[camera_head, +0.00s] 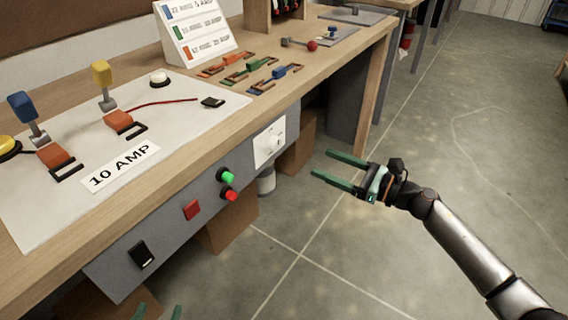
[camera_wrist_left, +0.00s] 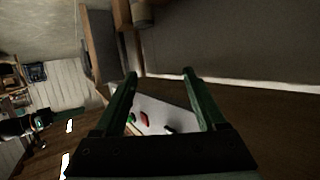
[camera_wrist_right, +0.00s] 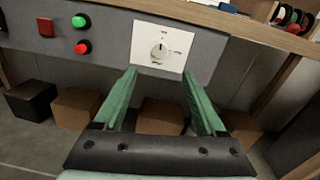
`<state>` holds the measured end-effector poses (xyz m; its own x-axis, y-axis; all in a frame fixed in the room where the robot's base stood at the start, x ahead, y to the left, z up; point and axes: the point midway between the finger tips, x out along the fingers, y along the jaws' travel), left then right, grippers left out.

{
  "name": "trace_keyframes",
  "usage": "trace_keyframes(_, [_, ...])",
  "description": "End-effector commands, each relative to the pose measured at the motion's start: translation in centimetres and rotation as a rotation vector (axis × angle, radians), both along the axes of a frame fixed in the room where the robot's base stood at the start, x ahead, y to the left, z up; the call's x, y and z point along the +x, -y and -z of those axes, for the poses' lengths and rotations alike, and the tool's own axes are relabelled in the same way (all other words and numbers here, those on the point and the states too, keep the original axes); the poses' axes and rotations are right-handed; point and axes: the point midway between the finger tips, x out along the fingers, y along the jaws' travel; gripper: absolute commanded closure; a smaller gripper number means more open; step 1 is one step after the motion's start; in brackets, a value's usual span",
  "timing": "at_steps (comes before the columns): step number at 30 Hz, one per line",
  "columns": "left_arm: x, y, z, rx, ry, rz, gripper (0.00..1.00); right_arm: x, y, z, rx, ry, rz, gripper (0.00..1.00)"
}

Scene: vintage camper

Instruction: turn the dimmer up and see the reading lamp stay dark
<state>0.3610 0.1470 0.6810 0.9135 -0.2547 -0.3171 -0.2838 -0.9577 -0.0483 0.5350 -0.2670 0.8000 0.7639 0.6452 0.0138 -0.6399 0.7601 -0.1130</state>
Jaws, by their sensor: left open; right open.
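The dimmer (camera_head: 270,142) is a white plate with a round knob on the grey front panel of the bench. In the right wrist view the dimmer knob (camera_wrist_right: 159,50) shows with its pointer near upright, just beyond the fingertips. My right gripper (camera_head: 322,163) is open and empty, to the right of the dimmer and apart from it. My left gripper (camera_head: 157,312) shows only its green fingertips at the bottom edge; in the left wrist view it (camera_wrist_left: 160,74) is open and empty. I cannot make out a reading lamp in any view.
The front panel (camera_head: 180,235) also carries a green button (camera_head: 228,177), a red button (camera_head: 231,195), a red square switch (camera_head: 192,210) and a black rocker (camera_head: 141,255). Levers and fuses stand on the bench top. Brown boxes sit underneath. The floor (camera_head: 440,150) at right is clear.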

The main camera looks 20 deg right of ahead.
Motion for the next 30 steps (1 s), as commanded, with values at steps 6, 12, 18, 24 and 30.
trace_keyframes(6, [0.0, 0.1, 0.3, 0.0, -0.003, 0.002, 0.27, 1.1, -0.6, -0.2, -0.077, 0.049, -0.018, 0.27])
trace_keyframes(12, [-0.4, 0.1, 1.1, -0.001, -0.043, -0.001, 0.27, 3.7, -2.9, -0.2, -0.071, 0.047, -0.018, 0.27])
trace_keyframes(18, [-0.7, 0.1, 1.8, -0.001, -0.067, -0.003, 0.27, 6.7, -5.5, -0.2, -0.068, 0.045, -0.016, 0.27])
trace_keyframes(24, [-0.6, 0.1, 1.6, 0.0, -0.057, -0.003, 0.27, 8.8, -7.3, -0.1, -0.069, 0.044, -0.016, 0.27])
trace_keyframes(30, [-0.5, 0.0, 1.4, -0.001, -0.047, -0.003, 0.27, 9.6, -8.0, 0.0, -0.071, 0.043, -0.016, 0.27])
